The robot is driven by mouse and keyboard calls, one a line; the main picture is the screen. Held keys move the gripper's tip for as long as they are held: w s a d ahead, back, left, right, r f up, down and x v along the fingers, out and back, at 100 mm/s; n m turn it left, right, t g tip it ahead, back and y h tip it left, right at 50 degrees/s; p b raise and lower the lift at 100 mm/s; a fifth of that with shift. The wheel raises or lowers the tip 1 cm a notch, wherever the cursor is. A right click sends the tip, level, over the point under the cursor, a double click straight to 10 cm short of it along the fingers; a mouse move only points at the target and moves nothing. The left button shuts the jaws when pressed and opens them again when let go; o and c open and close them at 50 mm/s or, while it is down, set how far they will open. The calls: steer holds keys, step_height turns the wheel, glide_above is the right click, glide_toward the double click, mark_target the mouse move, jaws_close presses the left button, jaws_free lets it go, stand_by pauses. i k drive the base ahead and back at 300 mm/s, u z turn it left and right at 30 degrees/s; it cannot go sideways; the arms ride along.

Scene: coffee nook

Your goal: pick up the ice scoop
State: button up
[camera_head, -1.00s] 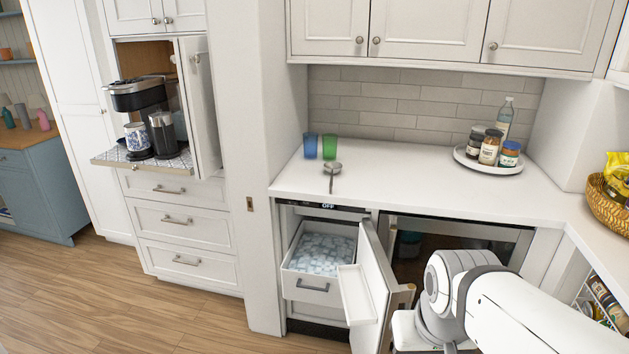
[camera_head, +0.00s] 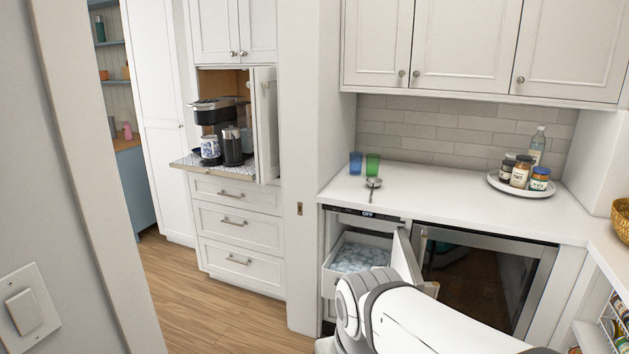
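The ice scoop (camera_head: 374,183) lies on the white countertop (camera_head: 440,196), near its front edge. Its round metal bowl faces the back and its thin handle points toward the front edge. Below it, the ice drawer (camera_head: 337,280) is pulled out and holds ice cubes (camera_head: 358,259). The ice maker's door (camera_head: 406,262) stands open beside the drawer. My white arm enters from the bottom right, in front of the open door. My gripper is not in the picture, so its opening and its distance from the scoop cannot be seen.
Blue (camera_head: 355,163) and green (camera_head: 372,164) cups stand just behind the scoop. A round tray (camera_head: 508,188) with jars and a bottle (camera_head: 537,145) is at the back right. A wall with a light switch (camera_head: 24,310) fills the near left. The middle of the counter is clear.

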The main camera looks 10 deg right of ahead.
mark_target(375, 182)
steer(key=u, duration=0.15)
steer(key=i, duration=1.3)
steer(key=z, duration=0.45)
steer(key=i, duration=0.8)
steer(key=z, duration=0.45)
steer(key=k, duration=0.9)
steer(key=z, duration=0.15)
steer(key=i, duration=0.9)
steer(key=u, duration=0.05)
